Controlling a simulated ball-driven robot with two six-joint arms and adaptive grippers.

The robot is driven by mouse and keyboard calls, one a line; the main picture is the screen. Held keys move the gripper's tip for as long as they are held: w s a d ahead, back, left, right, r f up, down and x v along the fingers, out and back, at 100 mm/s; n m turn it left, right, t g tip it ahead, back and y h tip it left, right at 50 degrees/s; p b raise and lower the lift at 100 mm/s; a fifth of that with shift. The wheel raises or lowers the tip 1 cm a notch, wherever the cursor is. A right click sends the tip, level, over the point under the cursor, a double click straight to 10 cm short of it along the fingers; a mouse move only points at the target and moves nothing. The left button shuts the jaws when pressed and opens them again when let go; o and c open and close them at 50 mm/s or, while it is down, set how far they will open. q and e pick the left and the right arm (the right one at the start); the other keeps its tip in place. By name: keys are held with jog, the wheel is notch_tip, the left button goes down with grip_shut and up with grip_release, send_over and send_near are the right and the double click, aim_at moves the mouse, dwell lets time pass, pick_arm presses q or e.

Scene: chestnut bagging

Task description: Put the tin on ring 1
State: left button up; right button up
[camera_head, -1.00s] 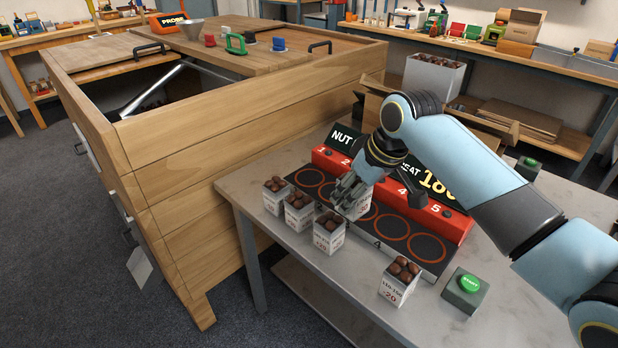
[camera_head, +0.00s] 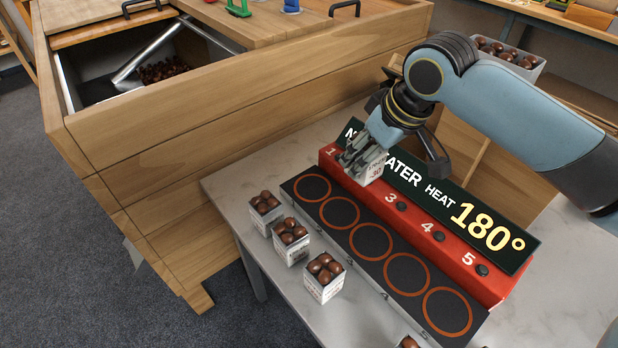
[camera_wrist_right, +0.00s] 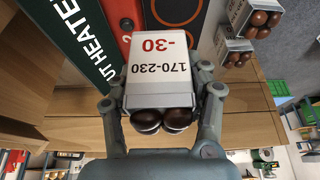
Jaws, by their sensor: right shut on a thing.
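The tin (camera_head: 375,168) is a white box of chestnuts. Its label reads 170-230 and -30 in the right wrist view (camera_wrist_right: 157,62), where chestnuts show at its open end. My right gripper (camera_head: 362,152) is shut on the tin. In the head view the tin appears in front of the red strip of the nut heater and hides number 2; its exact height cannot be told. Ring 1 (camera_head: 297,183) is the leftmost orange ring on the black plate, bare, to the left of and below the tin in the picture. My left gripper is not in view.
Three chestnut tins (camera_head: 293,252) stand along the front of the heater plate (camera_head: 333,228), with part of another at the bottom edge. The other rings are bare. The heater sign (camera_head: 440,195) reads 180° behind the strip. A wooden cabinet (camera_head: 220,150) stands left.

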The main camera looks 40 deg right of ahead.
jog(key=shift+w+a+f, duration=0.2)
jog(key=shift+a+f, duration=0.05)
jog(key=w+a+f, duration=0.1)
jog(key=w+f, duration=0.1)
jog(key=w, duration=0.1)
jog(key=w+a+f, duration=0.1)
jog(key=w+f, duration=0.1)
jog(key=w, duration=0.1)
jog(key=w+a+f, duration=0.1)
jog(key=w+f, duration=0.1)
jog(key=w, duration=0.2)
jog(key=shift+w+a+f+b, duration=0.1)
jog(key=shift+a+f+b, duration=0.05)
jog(key=shift+f+b, duration=0.2)
jog(key=shift+f, duration=2)
jog(key=shift+f, duration=0.1)
jog(key=o, duration=1.2)
jog(key=shift+r, duration=0.4)
jog(key=p+v, duration=0.1)
jog(key=v, duration=1)
jog(key=shift+s+r, duration=0.2)
jog(key=shift+s, duration=0.05)
